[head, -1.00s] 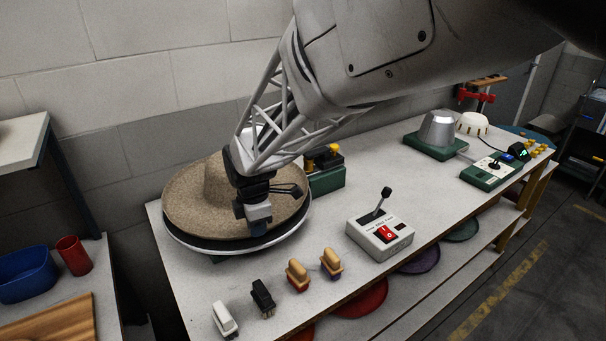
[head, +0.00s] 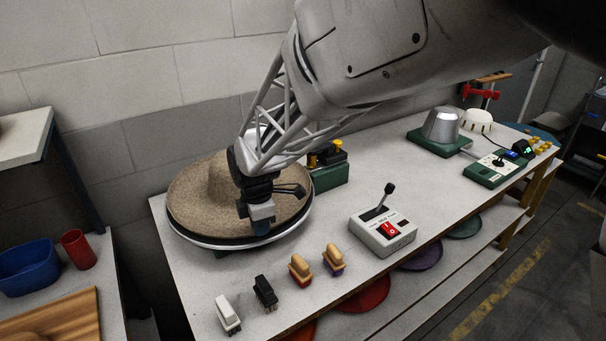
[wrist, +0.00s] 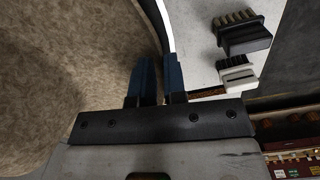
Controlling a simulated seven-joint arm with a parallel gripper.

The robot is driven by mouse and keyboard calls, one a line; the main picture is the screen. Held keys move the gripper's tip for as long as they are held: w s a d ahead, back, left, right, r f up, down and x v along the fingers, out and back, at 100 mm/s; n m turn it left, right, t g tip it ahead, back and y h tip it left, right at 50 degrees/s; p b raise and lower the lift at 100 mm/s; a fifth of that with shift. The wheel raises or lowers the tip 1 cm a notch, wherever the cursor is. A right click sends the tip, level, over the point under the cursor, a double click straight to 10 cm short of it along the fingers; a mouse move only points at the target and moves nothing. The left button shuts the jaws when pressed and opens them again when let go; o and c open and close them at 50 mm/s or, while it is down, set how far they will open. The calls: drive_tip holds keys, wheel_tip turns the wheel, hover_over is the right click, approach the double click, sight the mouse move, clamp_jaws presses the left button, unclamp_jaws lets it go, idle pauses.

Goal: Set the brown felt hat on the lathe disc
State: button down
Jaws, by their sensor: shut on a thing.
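The brown felt hat (head: 195,195) lies over the lathe disc (head: 215,243), at the left end of the white bench in the head view. The disc's pale rim shows below the front of the brim. My gripper (head: 262,224) is at the brim's front right edge. In the wrist view the hat (wrist: 60,80) fills the left side, and the blue fingers of my gripper (wrist: 160,85) are closed at the brim's edge. The disc's white rim also shows there (wrist: 157,20). Whether the hat rests fully on the disc is hard to tell.
Several brushes (head: 265,292) stand along the bench's front edge. A control box with a lever (head: 383,233) is right of the disc. A green box (head: 328,176) stands behind my gripper. A metal dome on a green base (head: 441,127) is farther right.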

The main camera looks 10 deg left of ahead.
drive_tip(key=shift+f, duration=0.15)
drive_tip(key=c, duration=1.1)
unclamp_jaws()
drive_tip(key=shift+r, duration=3.9)
